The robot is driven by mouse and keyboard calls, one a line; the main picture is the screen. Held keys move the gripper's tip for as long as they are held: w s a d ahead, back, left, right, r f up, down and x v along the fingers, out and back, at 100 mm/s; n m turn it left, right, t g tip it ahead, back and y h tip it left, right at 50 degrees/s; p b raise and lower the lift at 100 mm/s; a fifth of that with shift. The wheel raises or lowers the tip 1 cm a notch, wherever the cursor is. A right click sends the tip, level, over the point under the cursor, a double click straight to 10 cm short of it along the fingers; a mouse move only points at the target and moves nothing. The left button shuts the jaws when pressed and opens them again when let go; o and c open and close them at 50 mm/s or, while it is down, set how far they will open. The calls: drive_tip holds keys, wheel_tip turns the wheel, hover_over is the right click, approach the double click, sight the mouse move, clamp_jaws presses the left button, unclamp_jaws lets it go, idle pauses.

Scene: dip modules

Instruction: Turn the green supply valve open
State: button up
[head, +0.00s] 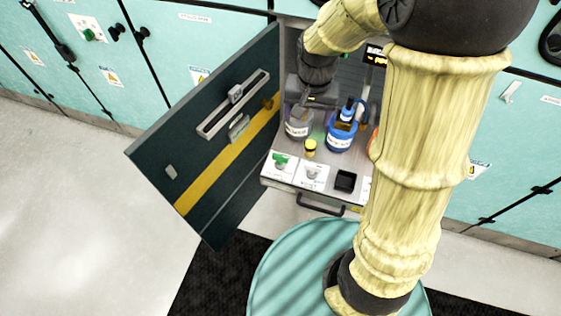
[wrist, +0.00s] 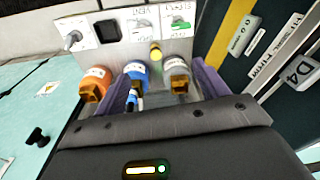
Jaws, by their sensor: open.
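The green supply valve (head: 281,160) is a small green handle on a white plate at the left front corner of the pull-out shelf. It also shows at the top of the wrist view (wrist: 180,22), beyond my fingers and to the right. My gripper (wrist: 160,74) is open, with its two purple fingers spread and no contact with the valve. In the head view my gripper (head: 308,98) hangs over the back of the shelf, behind the valve. The fingertips are hard to make out there.
A grey pot (head: 298,123), a blue pot (head: 342,132) and a yellow-capped piece (head: 310,147) stand behind the valve. A grey-white valve (head: 312,173) sits beside it, then a black recess (head: 345,181). An orange pot (wrist: 96,83) is farther along. The open dark door (head: 215,150) stands close on the left.

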drive_tip(key=m+g+b, duration=0.1)
drive_tip(key=b, duration=0.2)
hover_over(280, 156)
wheel_tip(280, 156, down, 6)
drive_tip(key=shift+w+m, duration=0.15)
drive_tip(key=shift+m, duration=0.15)
wheel_tip(280, 156, down, 18)
drive_tip(key=shift+r+b, duration=0.25)
drive_tip(key=shift+b, duration=0.55)
drive_tip(key=c, duration=1)
